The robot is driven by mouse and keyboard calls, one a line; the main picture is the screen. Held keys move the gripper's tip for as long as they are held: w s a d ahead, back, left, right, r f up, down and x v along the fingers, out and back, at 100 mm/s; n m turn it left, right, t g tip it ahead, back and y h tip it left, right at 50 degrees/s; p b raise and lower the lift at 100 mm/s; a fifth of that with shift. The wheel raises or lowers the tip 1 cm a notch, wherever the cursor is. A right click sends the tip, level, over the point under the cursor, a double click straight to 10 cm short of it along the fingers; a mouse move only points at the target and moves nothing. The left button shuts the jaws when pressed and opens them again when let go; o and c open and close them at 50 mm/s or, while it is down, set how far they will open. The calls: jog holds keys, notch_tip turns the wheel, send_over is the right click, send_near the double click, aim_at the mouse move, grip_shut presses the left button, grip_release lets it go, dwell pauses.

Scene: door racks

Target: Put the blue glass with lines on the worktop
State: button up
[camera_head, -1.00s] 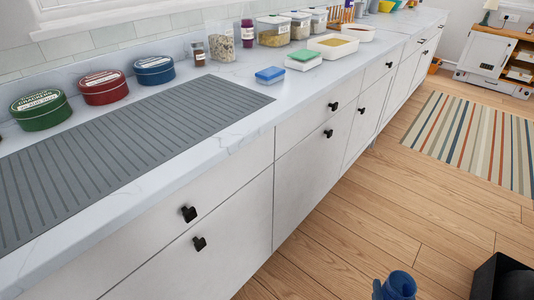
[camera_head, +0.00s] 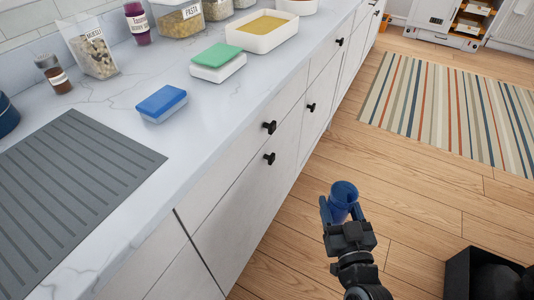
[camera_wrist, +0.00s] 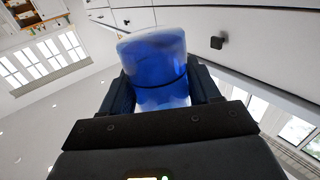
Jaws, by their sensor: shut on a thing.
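The blue glass (camera_head: 343,196) is held in my gripper (camera_head: 341,212), out over the wooden floor and to the right of the counter. In the wrist view the glass (camera_wrist: 158,68) sits between both fingers of my gripper (camera_wrist: 162,92), and a dark line runs around it. My gripper is shut on it. The white marbled worktop (camera_head: 125,103) runs along the left, with a clear stretch in front of the blue box and mat.
On the worktop are a grey ribbed mat (camera_head: 75,190), a blue-lidded box (camera_head: 162,103), a green-lidded box (camera_head: 218,63), a white tray of yellow food (camera_head: 262,31) and several jars. Black cabinet knobs (camera_head: 269,127) stick out from the front. A striped rug (camera_head: 445,105) lies on the floor.

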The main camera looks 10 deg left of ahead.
jog(key=s+a+r+n+g+y, duration=0.25)
jog(key=a+r+n+y, duration=0.2)
jog(key=a+r, duration=0.7)
jog(key=s+a+r+n+g+y, duration=0.1)
jog(key=a+r+n+g+y, duration=0.45)
jog(key=r, duration=0.85)
jog(key=s+a+r+n+g+y, duration=0.1)
jog(key=s+a+r+g+y, duration=0.2)
jog(key=s+a+r, duration=0.4)
jog(key=a+f, duration=0.2)
jog(key=a, duration=0.1)
jog(key=a+f, duration=0.2)
jog(key=a, duration=0.1)
jog(key=w+a+f, duration=0.1)
jog(key=a+f, duration=0.1)
jog(key=a, duration=0.2)
jog(key=shift+f+p, duration=0.3)
jog(key=shift+f, duration=0.05)
jog(key=shift+s+a+f, duration=0.1)
jog(key=shift+f, duration=1.85)
jog(key=shift+f, duration=0.1)
jog(key=o, duration=1.2)
jog(key=shift+c, duration=0.2)
